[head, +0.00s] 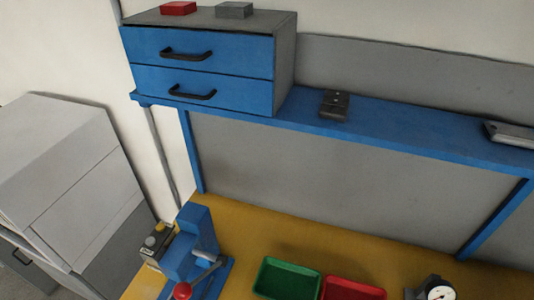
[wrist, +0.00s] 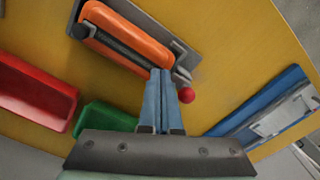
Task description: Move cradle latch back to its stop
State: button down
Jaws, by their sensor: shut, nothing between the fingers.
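In the wrist view an orange cradle (wrist: 135,38) sits on a grey plate (wrist: 183,52), with a dark bar or slot (wrist: 115,43) running along its length. A small light metal piece (wrist: 181,76) with a red ball knob (wrist: 187,95) is at the cradle's near right end; it looks like the latch. My gripper (wrist: 163,72) is shut and empty. Its tips overlap the cradle's near end in the picture, just left of the knob. I cannot tell whether they touch it. The fingers hide part of that end. The head view shows neither cradle nor gripper.
Green bin (wrist: 105,117) and red bin (wrist: 35,93) lie left of my gripper in the wrist view. A blue fixture (wrist: 262,108) is at right. In the head view a blue lever press (head: 200,232) stands left of the bins, with a dial gauge (head: 440,292) at right.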

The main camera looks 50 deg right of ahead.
notch_tip(320, 180, up, 6)
jog(key=p, duration=0.6)
jog(key=shift+r, duration=0.15)
